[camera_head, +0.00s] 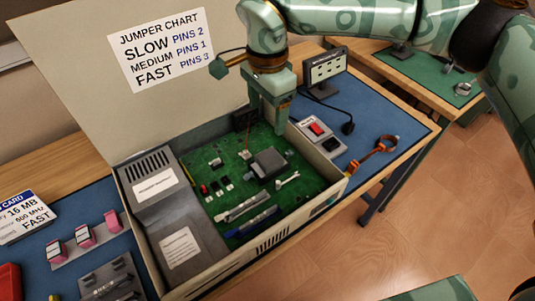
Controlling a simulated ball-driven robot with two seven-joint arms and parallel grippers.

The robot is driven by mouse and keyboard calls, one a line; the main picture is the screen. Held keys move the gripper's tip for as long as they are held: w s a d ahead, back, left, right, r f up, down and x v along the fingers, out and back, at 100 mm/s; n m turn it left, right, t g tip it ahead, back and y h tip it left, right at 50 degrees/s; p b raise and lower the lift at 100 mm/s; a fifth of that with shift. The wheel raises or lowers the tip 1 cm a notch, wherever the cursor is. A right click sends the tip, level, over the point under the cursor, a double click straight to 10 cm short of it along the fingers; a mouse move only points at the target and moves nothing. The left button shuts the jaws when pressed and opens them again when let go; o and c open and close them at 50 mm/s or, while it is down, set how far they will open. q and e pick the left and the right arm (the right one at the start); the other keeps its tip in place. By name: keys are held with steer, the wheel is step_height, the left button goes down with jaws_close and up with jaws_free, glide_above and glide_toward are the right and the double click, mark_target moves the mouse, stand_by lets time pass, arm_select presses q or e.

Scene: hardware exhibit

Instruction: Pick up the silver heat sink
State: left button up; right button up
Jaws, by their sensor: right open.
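An open computer case (225,278) stands on the workbench with a green circuit board (232,178) inside. A grey block (269,163) that looks like the heat sink sits on the board, right of its middle. My right gripper (268,118) points down over the back edge of the case, behind the block in the picture. Its jaws are open and it appears empty and apart from the block. Whether the fingertips touch anything is hard to tell. My left gripper is not in view.
The case's raised lid (95,85) carries a jumper chart (160,48). A power supply (160,195) fills the case's left side. A small monitor (324,69), a red-switch box (317,131) and an orange strap (375,150) lie right. Pink-ended parts (83,237) lie left.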

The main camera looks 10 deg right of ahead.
steer(key=b, duration=0.2)
glide_above(269, 157)
steer(key=f, duration=1)
steer(key=shift+s+a+f, duration=0.25)
steer(key=shift+s+f, duration=0.1)
steer(key=f, duration=0.1)
steer(key=f+b, duration=0.1)
steer(key=f, duration=0.1)
steer(key=f+b, duration=0.1)
steer(key=f, duration=0.1)
steer(key=shift+w+d+f, duration=0.2)
steer(key=shift+w+d, duration=0.1)
steer(key=shift+w, duration=0.1)
steer(key=shift+r, duration=0.15)
steer(key=shift+c, duration=0.6)
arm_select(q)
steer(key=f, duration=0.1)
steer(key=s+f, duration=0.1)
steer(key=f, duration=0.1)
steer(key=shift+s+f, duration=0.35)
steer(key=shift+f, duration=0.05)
arm_select(e)
steer(key=c, duration=0.7)
